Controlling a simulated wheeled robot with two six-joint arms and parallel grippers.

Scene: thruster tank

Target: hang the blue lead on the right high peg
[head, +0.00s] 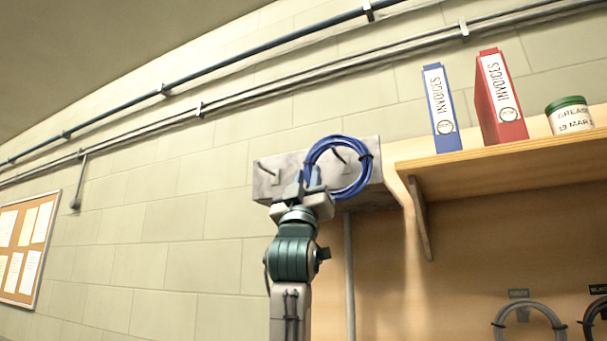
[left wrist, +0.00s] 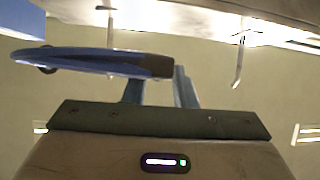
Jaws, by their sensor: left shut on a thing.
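The blue lead (head: 360,184) is a coil with dark ties, held up in front of a grey peg plate (head: 291,160) on the wall. My left gripper (head: 309,183) is shut on its left edge. The right high peg (head: 338,156) shows inside the coil's opening; the left peg (head: 265,168) is bare. In the left wrist view the blue lead (left wrist: 95,62) is nearly edge-on above my left gripper (left wrist: 160,90), with a peg (left wrist: 110,38) behind or at it. I cannot tell whether the peg passes through the coil. My right gripper is out of view.
A wooden shelf (head: 500,156) juts out at right with a blue binder (head: 441,110), a red binder (head: 500,98) and a grease tin (head: 570,117). Grey (head: 527,308) and black coils hang low right.

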